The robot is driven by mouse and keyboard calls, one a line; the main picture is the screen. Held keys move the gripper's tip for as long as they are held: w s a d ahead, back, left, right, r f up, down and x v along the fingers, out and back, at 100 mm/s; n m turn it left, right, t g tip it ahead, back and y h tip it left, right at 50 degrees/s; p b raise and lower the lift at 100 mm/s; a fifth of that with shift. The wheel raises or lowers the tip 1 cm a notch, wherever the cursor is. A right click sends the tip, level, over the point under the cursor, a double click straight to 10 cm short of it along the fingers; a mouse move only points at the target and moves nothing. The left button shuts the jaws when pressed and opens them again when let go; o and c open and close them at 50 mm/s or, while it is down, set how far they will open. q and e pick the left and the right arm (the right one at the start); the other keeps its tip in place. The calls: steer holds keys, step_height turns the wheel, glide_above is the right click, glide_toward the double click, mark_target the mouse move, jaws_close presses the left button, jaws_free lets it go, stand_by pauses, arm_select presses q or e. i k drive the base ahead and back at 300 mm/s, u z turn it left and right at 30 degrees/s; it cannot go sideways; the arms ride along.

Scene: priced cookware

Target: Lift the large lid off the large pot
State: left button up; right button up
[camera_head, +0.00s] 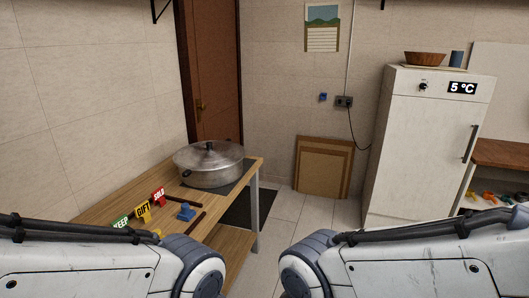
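A large silver metal pot (212,175) stands on a dark mat at the far end of the wooden table (168,192). Its large lid (207,155) sits on top of it, with a small dark knob in the middle. My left arm comes in from the lower left and my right arm from the lower right. Both arms are short of the pot, and neither gripper shows in the view.
Green KEEP, yellow GIFT (143,213) and red SOLD (159,196) tags, a blue object (186,211) and dark red sticks lie on the table before the pot. A white fridge (420,145) stands right. Brown boards (323,167) lean on the back wall. Floor between is clear.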

mark_target(213, 154)
steer(key=z, duration=0.5)
steer(key=i, duration=3.6)
steer(key=u, duration=1.65)
